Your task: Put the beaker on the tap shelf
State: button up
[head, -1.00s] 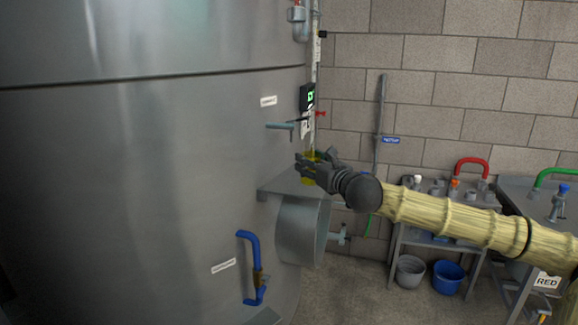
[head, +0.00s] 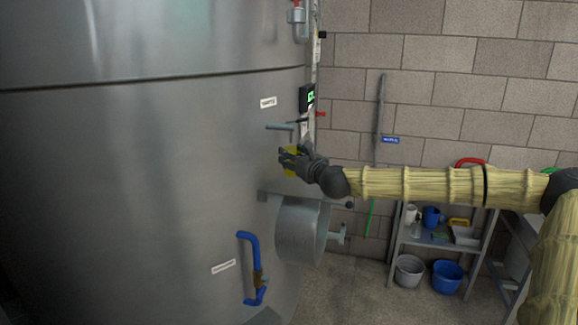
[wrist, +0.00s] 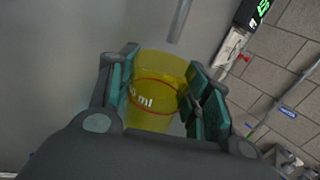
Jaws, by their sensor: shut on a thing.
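The yellow see-through beaker (head: 291,162) is in my gripper (head: 284,160), close to the tank wall and a little below the grey tap (head: 279,126). In the wrist view the beaker (wrist: 158,88) sits upright between the green finger pads, with a red ring and "ml" lettering on its side. The gripper (wrist: 158,92) is shut on it. The tap shelf (head: 271,196) is a narrow grey ledge on the tank, seen nearly edge-on. The beaker is above it, with a visible gap. Its lower part is partly hidden by the fingers.
A grey round manway (head: 300,232) projects beneath the shelf. A green-digit display (head: 307,97) stands above right of the gripper. A rack with mugs (head: 440,240) and buckets (head: 447,276) is at right.

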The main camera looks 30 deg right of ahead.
jog(key=shift+w+f, duration=0.15)
jog(key=shift+w, duration=0.3)
notch_tip(320, 180, down, 2)
jog(key=shift+f+p, duration=0.1)
jog(key=shift+p, duration=0.45)
jog(key=shift+f, duration=0.55)
jog(key=shift+f, duration=0.1)
jog(key=o, duration=1.1)
jog(key=shift+r, duration=0.2)
